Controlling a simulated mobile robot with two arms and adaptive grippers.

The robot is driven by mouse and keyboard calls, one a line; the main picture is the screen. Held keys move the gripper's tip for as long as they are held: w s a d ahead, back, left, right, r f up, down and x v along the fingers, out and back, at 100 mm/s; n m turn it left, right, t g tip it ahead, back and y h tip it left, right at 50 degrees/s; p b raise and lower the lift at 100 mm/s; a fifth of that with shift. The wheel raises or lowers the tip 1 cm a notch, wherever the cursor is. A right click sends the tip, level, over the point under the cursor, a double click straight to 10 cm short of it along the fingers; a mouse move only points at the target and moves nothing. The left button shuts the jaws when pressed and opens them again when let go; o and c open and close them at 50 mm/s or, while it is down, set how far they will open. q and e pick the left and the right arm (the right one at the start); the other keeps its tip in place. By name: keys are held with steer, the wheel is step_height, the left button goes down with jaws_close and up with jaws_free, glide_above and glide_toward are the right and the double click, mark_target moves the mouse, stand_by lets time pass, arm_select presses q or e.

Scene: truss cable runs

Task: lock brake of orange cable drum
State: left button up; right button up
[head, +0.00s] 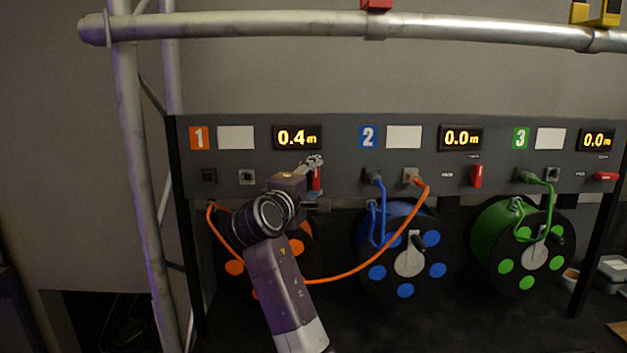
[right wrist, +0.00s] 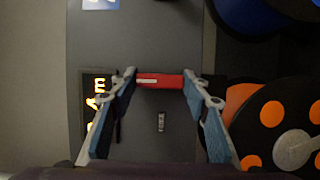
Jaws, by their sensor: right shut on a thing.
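The orange cable drum (head: 234,267) sits under panel number 1, partly hidden by my right arm. Its orange spots also show in the right wrist view (right wrist: 271,113). Its red brake lever (head: 317,180) is upright on the panel, below the display reading 0.4 m. In the right wrist view the lever (right wrist: 160,80) lies between my fingertips, which close on its two ends. My right gripper (head: 315,181) is shut on this lever. The small label (right wrist: 161,122) beside the lever is too small to read. My left gripper is not in view.
The blue drum (head: 377,272) and green drum (head: 505,267) stand to the right. Drum 2's red lever (head: 477,176) is upright; drum 3's (head: 606,176) is level. An orange cable (head: 365,268) runs to a socket under 2. A metal truss (head: 250,25) crosses above.

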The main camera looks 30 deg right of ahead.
steer(key=o, duration=1.2)
steer(key=shift+c, duration=0.2)
steer(key=v, duration=1.2)
steer(key=shift+f, duration=0.1)
